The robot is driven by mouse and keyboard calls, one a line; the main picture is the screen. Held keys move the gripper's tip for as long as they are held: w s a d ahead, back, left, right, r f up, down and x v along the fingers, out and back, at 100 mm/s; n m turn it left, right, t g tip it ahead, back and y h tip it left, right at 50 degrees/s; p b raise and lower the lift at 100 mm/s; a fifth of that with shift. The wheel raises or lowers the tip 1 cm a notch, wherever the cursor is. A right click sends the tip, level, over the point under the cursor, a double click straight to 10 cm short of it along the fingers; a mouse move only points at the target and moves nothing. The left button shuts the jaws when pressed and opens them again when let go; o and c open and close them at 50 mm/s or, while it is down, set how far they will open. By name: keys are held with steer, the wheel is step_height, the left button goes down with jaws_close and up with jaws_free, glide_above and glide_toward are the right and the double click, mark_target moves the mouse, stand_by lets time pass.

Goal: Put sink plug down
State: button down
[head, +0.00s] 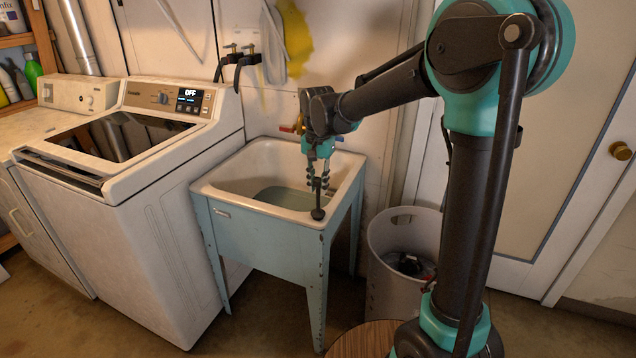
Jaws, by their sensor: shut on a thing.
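The sink plug (318,213) is a small dark piece with a thin upright stem and a rounded lower end. My gripper (318,185) points down and is shut on the plug's stem. The plug shows against the front right rim of the utility sink (228,190). I cannot tell whether it touches the rim or hangs just above it. The sink has a pale basin with water in it and a light blue body on legs. My gripper and arm hide part of the back right of the basin and the taps.
A white washing machine (140,190) stands close to the sink's left. A pale bin (385,290) with dark things inside stands to its right. A round wooden top (360,340) is at the front. Black hoses (240,62) hang on the wall behind.

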steer(key=c, duration=1.4)
jaws_free()
steer(key=shift+o, duration=0.2)
step_height(320, 180, up, 13)
steer(key=s+d+f+n+t, duration=0.2)
steer(key=s+d+f, duration=0.7)
steer(key=d+f, duration=0.3)
steer(key=s+d+f+n+t, duration=0.2)
steer(key=s+d+f, duration=0.8)
steer(key=d+f, duration=0.1)
steer(key=shift+s+d+f, duration=0.15)
steer(key=shift+d+f, duration=0.2)
steer(key=shift+f, duration=0.45)
